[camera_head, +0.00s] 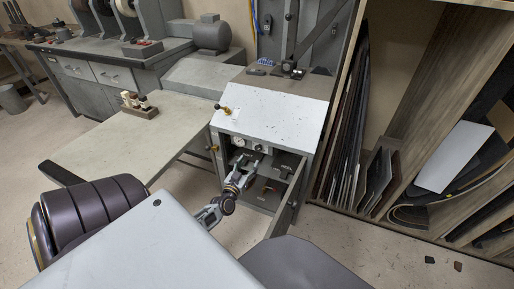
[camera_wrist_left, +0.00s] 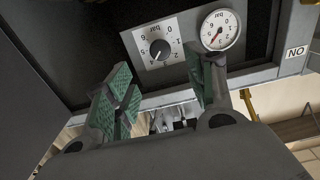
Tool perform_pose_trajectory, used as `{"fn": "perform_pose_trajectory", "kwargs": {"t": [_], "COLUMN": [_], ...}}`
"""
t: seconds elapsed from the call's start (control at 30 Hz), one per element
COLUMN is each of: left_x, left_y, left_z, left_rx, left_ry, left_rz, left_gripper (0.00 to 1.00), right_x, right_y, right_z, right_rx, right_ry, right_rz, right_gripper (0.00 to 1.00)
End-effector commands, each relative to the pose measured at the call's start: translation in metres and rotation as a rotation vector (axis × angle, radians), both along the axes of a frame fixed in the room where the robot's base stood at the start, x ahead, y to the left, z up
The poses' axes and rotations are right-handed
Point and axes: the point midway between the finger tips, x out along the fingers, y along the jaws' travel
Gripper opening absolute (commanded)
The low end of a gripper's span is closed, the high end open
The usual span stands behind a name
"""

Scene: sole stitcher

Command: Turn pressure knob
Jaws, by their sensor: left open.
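The pressure knob (camera_wrist_left: 160,49) is a round black knob on a white numbered dial plate, upside down in the left wrist view. A round white pressure gauge (camera_wrist_left: 220,29) with a red needle sits beside it; the gauge also shows in the head view (camera_head: 239,141). My left gripper (camera_wrist_left: 163,88) is open, with its green-padded fingers on either side below the knob, apart from it and empty. In the head view my left gripper (camera_head: 247,166) is close in front of the grey machine's panel and partly covers it. My right gripper is out of view.
The grey cabinet (camera_head: 268,117) has an open door (camera_head: 287,200) right of my left gripper. A workbench (camera_head: 125,135) stands to the left, and a wooden rack (camera_head: 400,215) with upright sheets to the right. Small dark pieces (camera_head: 430,260) lie on the floor.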

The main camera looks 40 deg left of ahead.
Motion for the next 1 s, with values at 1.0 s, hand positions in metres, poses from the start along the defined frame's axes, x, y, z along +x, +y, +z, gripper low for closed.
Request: {"fn": "perform_pose_trajectory", "kwargs": {"t": [1.0], "left_x": [0.086], "left_y": [0.028], "left_z": [-0.001], "left_rx": [0.001], "left_ry": [-0.001], "left_rz": [0.001], "left_gripper": [0.55], "right_x": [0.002], "right_y": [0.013], "right_z": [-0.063], "right_rx": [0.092], "right_ry": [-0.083], "right_rz": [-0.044], "right_gripper": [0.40]}}
